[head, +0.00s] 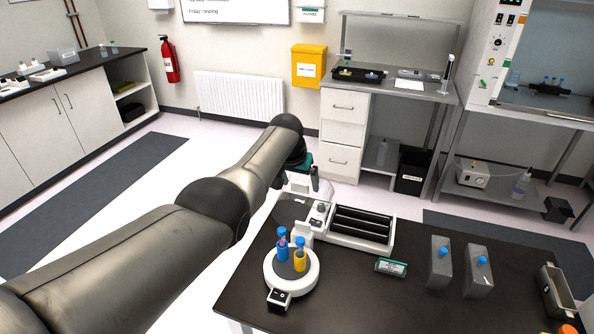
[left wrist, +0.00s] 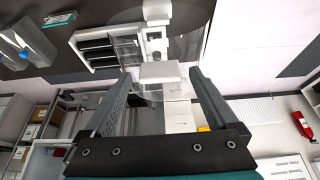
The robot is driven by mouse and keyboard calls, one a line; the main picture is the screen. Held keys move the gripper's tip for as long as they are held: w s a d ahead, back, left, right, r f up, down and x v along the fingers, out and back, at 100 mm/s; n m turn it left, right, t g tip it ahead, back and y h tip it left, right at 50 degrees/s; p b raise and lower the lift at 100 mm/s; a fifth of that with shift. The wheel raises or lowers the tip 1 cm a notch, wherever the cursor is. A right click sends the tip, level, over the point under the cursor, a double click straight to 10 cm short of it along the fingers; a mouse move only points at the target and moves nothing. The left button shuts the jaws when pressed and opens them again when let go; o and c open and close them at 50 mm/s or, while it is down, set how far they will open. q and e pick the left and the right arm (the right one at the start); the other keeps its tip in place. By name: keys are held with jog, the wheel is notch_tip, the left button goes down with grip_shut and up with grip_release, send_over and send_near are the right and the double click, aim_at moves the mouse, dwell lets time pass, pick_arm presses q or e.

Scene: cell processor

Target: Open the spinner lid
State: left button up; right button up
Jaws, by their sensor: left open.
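A white bench unit (head: 319,215) stands at the table's far left corner, with a dark round part (head: 290,209) on its left side. I cannot tell for sure which part is the spinner lid. My left gripper (head: 302,183) is just beyond this unit, partly hidden by its own arm. In the left wrist view the gripper (left wrist: 162,82) is open. A pale flat block (left wrist: 160,72) of the unit shows between its fingertips; I cannot tell whether they touch it. The dark round part (left wrist: 190,22) shows above it in that view. My right gripper is not in view.
A rack with black rollers (head: 361,226) is right of the unit. A round white holder (head: 312,278) with blue and yellow tubes stands in front. A small green-labelled box (head: 391,267) and two grey holders (head: 439,263) stand to the right. The front middle of the table is clear.

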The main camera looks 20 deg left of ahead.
pick_arm(q)
jog(key=shift+p+v, duration=1.15)
jog(key=shift+v, duration=0.25)
jog(key=v, duration=1.2)
jog(key=shift+r+p, duration=0.2)
jog(key=shift+p, duration=0.15)
jog(key=shift+s, duration=0.1)
